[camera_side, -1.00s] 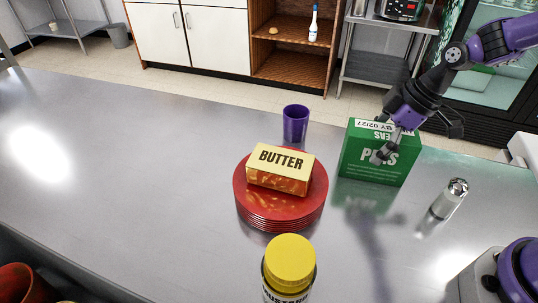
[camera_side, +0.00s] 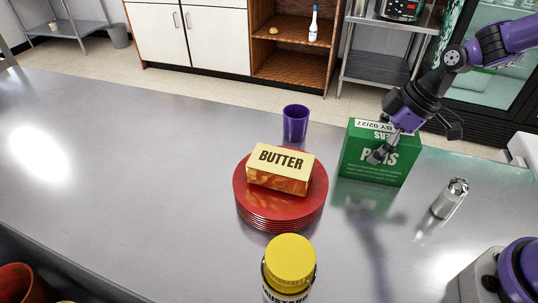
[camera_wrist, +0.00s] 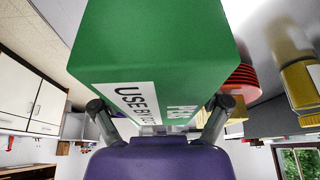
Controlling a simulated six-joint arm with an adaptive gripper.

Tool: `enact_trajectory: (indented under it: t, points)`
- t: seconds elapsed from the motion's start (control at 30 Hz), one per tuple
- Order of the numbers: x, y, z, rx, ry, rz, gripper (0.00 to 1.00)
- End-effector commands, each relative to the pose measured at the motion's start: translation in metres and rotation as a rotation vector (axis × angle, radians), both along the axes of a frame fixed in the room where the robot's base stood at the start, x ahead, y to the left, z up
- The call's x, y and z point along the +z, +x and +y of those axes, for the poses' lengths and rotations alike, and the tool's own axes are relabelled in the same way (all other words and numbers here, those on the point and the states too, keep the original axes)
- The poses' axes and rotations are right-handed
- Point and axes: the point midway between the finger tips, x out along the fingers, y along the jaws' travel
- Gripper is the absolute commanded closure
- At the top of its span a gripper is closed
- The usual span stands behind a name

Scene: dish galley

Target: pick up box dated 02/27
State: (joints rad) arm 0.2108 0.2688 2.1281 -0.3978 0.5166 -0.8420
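The green box of peas (camera_side: 364,160) stands upright on the steel counter. Its white top label reads "BY 02/27" in the side view. My gripper (camera_side: 415,145) is over the box from above and straddles it. One finger is in front of the printed face, and the other stands out beyond the far right side. The fingers look spread, with no clear grip. In the wrist view the box (camera_wrist: 150,45) fills the space ahead, its "USE BY" label close to the palm, with a finger at each side of my gripper (camera_wrist: 160,103).
A butter box (camera_side: 279,170) lies on a stack of red plates (camera_side: 255,212) left of the peas box. A purple cup (camera_side: 295,123) stands behind. A metal shaker (camera_side: 449,198) is to the right, and a yellow-capped mustard jar (camera_side: 289,262) is in front.

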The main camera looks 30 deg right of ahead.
Motion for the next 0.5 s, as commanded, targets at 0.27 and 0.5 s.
enact_trajectory:
  t: [0.27,0.5]
  points:
    - [0.0000,-0.0001,0.0001,0.000,0.000,0.000,0.88]
    - [0.0028,-0.0001,0.0000,0.000,0.000,0.000,0.88]
